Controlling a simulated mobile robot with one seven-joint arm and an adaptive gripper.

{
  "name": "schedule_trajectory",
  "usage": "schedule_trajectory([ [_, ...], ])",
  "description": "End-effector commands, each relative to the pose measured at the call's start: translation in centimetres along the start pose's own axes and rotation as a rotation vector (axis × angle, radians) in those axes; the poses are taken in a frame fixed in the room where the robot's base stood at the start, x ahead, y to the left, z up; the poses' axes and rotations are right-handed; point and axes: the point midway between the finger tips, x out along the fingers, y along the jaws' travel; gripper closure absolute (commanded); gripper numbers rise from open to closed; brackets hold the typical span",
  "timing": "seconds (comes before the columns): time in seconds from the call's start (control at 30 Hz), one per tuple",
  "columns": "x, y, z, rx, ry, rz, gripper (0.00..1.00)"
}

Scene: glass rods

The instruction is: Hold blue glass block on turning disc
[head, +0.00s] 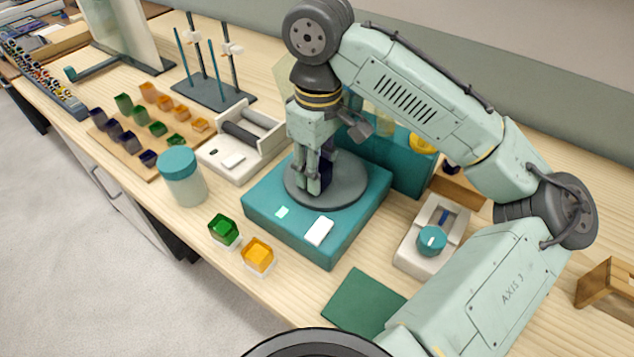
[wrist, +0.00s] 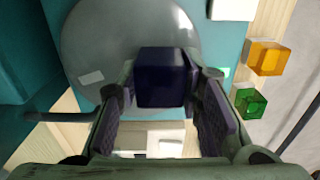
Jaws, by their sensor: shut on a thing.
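The blue glass block (wrist: 162,78) looks dark navy and sits between my gripper's fingers in the wrist view. In the head view the block (head: 326,172) shows partly behind the fingers, over the grey turning disc (head: 350,190). The disc is on top of a teal base (head: 270,222) and also shows in the wrist view (wrist: 100,45). My gripper (head: 314,186) points down at the disc and is shut on the block. Whether the block's underside touches the disc is hidden.
A green block (head: 223,230) and an orange block (head: 257,254) stand at the base's front left. A white-and-teal jar (head: 182,177) is to the left. A roller device (head: 240,140) stands behind it. A knobbed device (head: 432,238) is to the right, with a green mat (head: 362,302) in front.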

Motion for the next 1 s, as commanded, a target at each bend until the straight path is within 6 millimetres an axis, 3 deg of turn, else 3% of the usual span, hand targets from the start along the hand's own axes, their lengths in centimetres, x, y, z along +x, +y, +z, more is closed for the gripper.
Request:
schedule_trajectory([
  [0.53, -0.2, -0.1, -0.1, -0.007, -0.006, 0.001, 0.93],
  [1.0, -5.1, -0.1, -0.1, -0.002, -0.002, 0.006, 0.93],
])
